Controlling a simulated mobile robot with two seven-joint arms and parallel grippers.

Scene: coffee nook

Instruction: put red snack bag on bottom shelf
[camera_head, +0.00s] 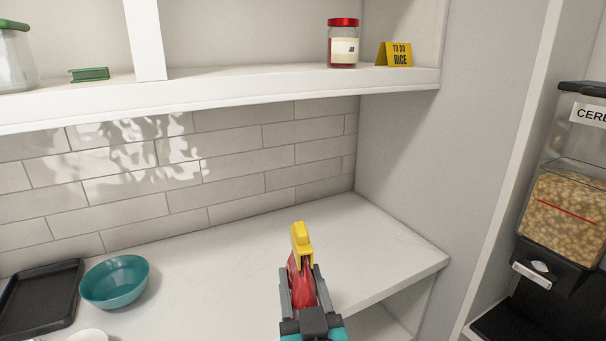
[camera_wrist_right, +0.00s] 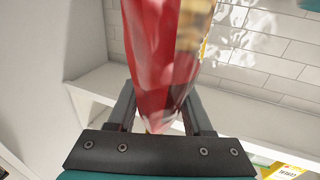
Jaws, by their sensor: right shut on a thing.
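The red snack bag (camera_head: 302,243), with a yellow top end, is held upright in my right gripper (camera_head: 302,284). In the head view it is above the white counter (camera_head: 220,235), close to its front edge. The right wrist view also shows the bag (camera_wrist_right: 160,55), its red side between the two dark fingers. A lower white shelf (camera_head: 380,326) shows partly below the counter at the right; most of it is hidden. My left gripper is out of view.
A teal bowl (camera_head: 114,282) and a black tray (camera_head: 40,297) are on the counter at left. The upper shelf (camera_head: 250,87) holds a red-lidded jar (camera_head: 343,45) and a yellow sign (camera_head: 394,54). A cereal dispenser (camera_head: 565,215) stands at right. The counter's right part is clear.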

